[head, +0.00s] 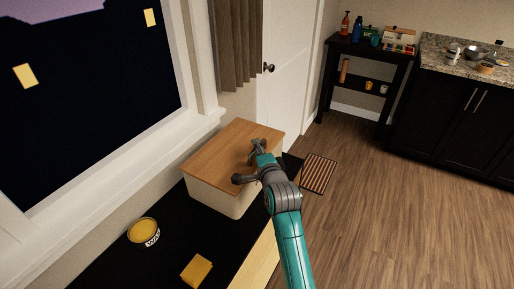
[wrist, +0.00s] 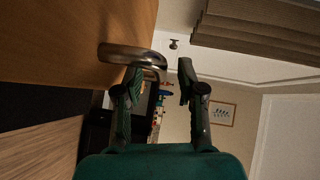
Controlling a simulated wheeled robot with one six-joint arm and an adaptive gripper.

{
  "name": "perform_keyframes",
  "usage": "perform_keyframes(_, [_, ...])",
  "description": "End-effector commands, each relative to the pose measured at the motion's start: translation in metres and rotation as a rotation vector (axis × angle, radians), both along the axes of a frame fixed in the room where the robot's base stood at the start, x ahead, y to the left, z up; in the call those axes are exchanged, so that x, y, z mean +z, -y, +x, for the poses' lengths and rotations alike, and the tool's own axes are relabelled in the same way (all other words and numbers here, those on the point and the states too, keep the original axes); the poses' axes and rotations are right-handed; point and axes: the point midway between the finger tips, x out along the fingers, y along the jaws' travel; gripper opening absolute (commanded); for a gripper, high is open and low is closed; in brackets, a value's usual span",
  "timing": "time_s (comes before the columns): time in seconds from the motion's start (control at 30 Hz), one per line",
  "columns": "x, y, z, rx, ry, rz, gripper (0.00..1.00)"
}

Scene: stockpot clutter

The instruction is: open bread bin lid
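The bread bin (head: 224,196) is a cream box on the black counter. Its wooden lid (head: 232,143) lies flat on top and looks shut. In the wrist view, the lid's wood (wrist: 60,40) fills the upper left, and a curved metal handle (wrist: 132,54) stands out from it. My gripper (wrist: 160,74) is open; its left finger overlaps the handle in the picture, and the handle's bend reaches into the gap between the fingers. I cannot tell whether they touch. In the head view, my gripper (head: 257,150) is over the lid's right part, and the handle cannot be made out.
A yellow bowl (head: 144,232) and a yellow block (head: 196,270) sit on the counter (head: 110,262) in front of the bin. A window wall runs along the left. A striped mat (head: 317,173) lies on the floor beyond. The floor to the right is clear.

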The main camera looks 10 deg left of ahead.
Motion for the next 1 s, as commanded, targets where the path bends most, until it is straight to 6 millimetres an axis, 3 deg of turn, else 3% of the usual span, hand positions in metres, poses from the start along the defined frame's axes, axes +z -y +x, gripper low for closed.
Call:
perform_keyframes(0.2, [-0.002, -0.006, 0.014, 0.000, 0.000, 0.000, 0.39])
perform_keyframes(0.5, [-0.002, -0.007, 0.015, 0.000, 0.000, 0.000, 0.39])
perform_keyframes(0.67, [-0.002, -0.007, 0.015, 0.000, 0.000, 0.000, 0.02])
perform_keyframes(1.0, [-0.001, -0.007, 0.015, 0.000, -0.001, -0.004, 0.00])
